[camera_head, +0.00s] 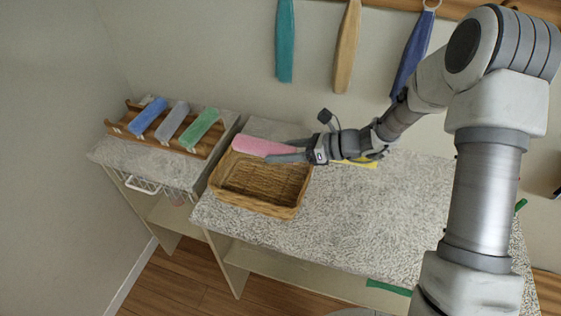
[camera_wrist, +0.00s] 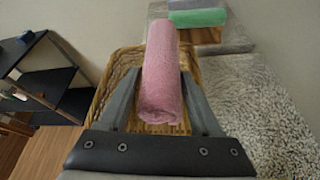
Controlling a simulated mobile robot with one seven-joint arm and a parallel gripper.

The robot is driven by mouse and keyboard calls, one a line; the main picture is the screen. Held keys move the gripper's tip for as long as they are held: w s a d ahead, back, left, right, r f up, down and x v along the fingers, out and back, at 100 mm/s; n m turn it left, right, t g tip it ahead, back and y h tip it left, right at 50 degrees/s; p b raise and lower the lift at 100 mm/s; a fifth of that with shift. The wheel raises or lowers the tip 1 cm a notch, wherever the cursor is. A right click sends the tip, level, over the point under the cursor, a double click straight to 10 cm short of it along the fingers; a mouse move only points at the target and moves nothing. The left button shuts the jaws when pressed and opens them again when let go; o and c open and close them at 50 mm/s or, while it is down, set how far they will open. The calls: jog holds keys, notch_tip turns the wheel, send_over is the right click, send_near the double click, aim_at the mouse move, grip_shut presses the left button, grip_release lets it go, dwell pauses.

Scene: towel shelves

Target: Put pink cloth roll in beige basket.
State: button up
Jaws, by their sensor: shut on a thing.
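The pink cloth roll (camera_head: 262,146) is held between the fingers of my gripper (camera_head: 288,151), over the back part of the beige basket. In the wrist view the pink roll (camera_wrist: 161,75) runs lengthwise away from me between the two fingers of my gripper (camera_wrist: 160,95). The beige wicker basket (camera_head: 255,207) stands on the speckled counter, and its inside looks empty in the head view. In the wrist view the basket (camera_wrist: 112,80) lies below the roll, which hides part of it. I cannot tell whether the roll touches the basket.
A wooden rack (camera_head: 137,138) with blue, grey and green rolls stands on the left counter. A yellow item (camera_head: 358,163) lies behind my wrist. Teal, tan and blue towels hang on the wall. The speckled counter (camera_head: 345,230) is clear right of the basket.

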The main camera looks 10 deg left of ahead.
jog(key=shift+f, duration=2)
jog(key=shift+f+b, duration=0.5)
jog(key=shift+f, duration=0.05)
jog(key=shift+f, duration=0.1)
jog(key=o, duration=1.4)
jog(key=shift+c, duration=0.2)
